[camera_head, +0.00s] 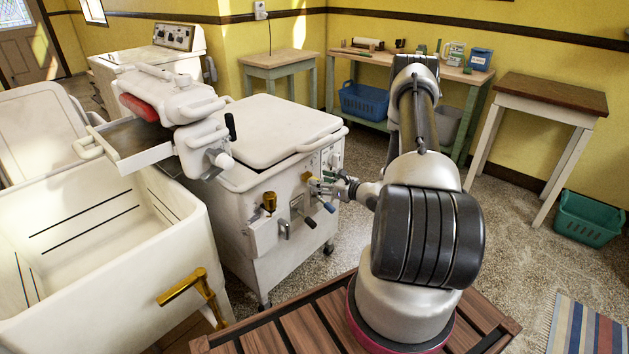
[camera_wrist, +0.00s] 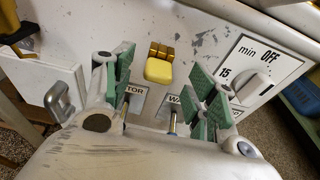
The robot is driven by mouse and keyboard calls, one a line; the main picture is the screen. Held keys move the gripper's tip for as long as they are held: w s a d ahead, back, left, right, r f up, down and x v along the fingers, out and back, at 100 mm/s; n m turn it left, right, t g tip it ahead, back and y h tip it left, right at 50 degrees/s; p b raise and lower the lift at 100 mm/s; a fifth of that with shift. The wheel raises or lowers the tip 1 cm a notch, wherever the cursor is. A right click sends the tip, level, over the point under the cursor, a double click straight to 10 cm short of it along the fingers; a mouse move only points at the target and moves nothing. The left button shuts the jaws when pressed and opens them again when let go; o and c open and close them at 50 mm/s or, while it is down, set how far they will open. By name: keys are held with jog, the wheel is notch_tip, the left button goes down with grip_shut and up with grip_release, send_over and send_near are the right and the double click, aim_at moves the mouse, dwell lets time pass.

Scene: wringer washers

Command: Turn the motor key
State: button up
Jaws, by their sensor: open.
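The white washer (camera_head: 290,240) stands in front of my arm, with its control panel facing it. In the wrist view, a label ending in "OTOR" (camera_wrist: 136,92) shows just right of my left finger, with a metal stem (camera_wrist: 122,110) below it. A second stem (camera_wrist: 172,122) sits below a partly covered label starting "WA" (camera_wrist: 175,102). My gripper (camera_wrist: 163,80) is open, its green-padded fingers spread on both sides of these labels. It also shows beside the panel in the head view (camera_head: 325,186). I cannot tell whether a finger touches the left stem.
A yellow knob (camera_wrist: 159,70) sticks out between my fingers. A timer dial (camera_wrist: 255,87) is to the right and a metal handle (camera_wrist: 57,100) to the left. In the head view, a blue-tipped lever (camera_head: 329,207) hangs below my gripper.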

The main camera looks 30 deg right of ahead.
jog(key=f+v, duration=0.1)
jog(key=v, duration=0.3)
jog(key=shift+r+x, duration=0.1)
jog(key=shift+x, duration=1.7)
jog(key=shift+r+x, duration=0.15)
jog(key=shift+x, duration=1.7)
